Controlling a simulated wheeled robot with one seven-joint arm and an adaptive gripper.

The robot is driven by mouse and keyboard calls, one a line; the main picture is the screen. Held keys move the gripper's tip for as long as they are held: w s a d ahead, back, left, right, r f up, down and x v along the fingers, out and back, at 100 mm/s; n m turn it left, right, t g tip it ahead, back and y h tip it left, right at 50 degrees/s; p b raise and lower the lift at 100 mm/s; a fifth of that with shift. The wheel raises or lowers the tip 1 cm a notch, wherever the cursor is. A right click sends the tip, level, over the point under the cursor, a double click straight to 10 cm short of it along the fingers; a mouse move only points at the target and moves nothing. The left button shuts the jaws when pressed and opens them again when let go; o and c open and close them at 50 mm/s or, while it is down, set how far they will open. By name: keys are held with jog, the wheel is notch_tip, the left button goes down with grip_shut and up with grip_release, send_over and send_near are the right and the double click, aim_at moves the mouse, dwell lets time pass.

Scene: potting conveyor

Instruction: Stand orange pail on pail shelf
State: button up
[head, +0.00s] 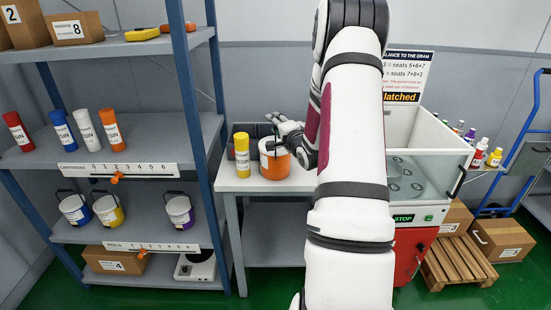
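The orange pail (272,168), white with a broad orange band, stands upright on the grey table in the middle. My gripper (281,133) is at the pail's top right, overlapping its rim in the picture. The fingers are small and partly overlap, so I cannot tell whether they are open or grip the pail. The pail shelf (144,228) is the lower shelf of the blue-posted rack on the left. Pails with blue (75,208), yellow (109,210) and purple (180,211) bands stand on it, with a gap between yellow and purple.
A yellow bottle (242,156) stands just left of the orange pail, with a dark bin (250,131) behind. A blue rack post (192,120) rises between table and shelves. Several resin bottles stand on the shelf above. A white-walled machine (418,217) is right of my arm.

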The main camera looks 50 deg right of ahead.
grip_shut()
jog(key=shift+r, duration=0.15)
